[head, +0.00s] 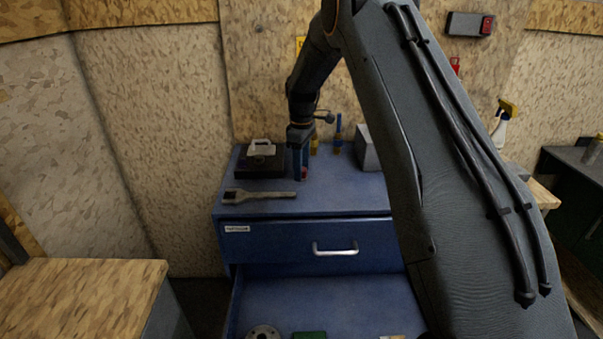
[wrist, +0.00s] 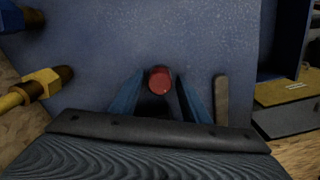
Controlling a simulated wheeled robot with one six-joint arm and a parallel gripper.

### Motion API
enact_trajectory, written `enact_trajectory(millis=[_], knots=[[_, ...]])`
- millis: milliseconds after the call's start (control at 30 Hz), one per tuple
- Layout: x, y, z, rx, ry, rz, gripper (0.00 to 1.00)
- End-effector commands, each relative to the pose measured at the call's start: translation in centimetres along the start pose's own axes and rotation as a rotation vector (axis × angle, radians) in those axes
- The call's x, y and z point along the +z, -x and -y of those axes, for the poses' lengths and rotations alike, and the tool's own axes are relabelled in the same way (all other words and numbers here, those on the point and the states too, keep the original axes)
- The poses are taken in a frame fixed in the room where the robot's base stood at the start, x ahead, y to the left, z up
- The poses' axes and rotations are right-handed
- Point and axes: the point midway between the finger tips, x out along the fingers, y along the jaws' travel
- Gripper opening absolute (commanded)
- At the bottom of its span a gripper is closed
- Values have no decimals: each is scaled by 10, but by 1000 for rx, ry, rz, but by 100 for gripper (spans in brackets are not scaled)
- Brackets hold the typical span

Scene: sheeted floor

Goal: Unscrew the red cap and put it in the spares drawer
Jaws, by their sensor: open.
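The red cap (wrist: 159,79) shows in the wrist view between the two blue fingers of my gripper (wrist: 158,92). The fingers are open, one on each side of it, and I cannot tell whether either touches it. What the cap sits on is hidden beneath it. In the head view my gripper (head: 299,170) points down over the top of the blue cabinet (head: 345,196), with a bit of red cap (head: 304,177) at its tips. Below, a drawer (head: 325,293) stands open. A label (head: 237,229) is on the shut drawer above it, too small to read.
An adjustable wrench (head: 259,195) lies on the cabinet top, left of my gripper. A black box (head: 260,166) stands behind it. Yellow and blue fittings stand at the back. The open drawer holds a round metal disc (head: 263,332) and a green piece (head: 309,335). My arm hides the cabinet's right side.

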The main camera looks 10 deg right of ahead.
Motion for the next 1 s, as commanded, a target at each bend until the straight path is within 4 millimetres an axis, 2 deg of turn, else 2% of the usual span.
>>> enact_trajectory(millis=[433,567,767,833,1000], knots=[[0,0,0,0,-559,0,42],[0,0,0,0,-640,0,42],[0,0,0,0,-652,0,42],[0,0,0,0,-652,0,36],[0,0,0,0,-651,0,7]])
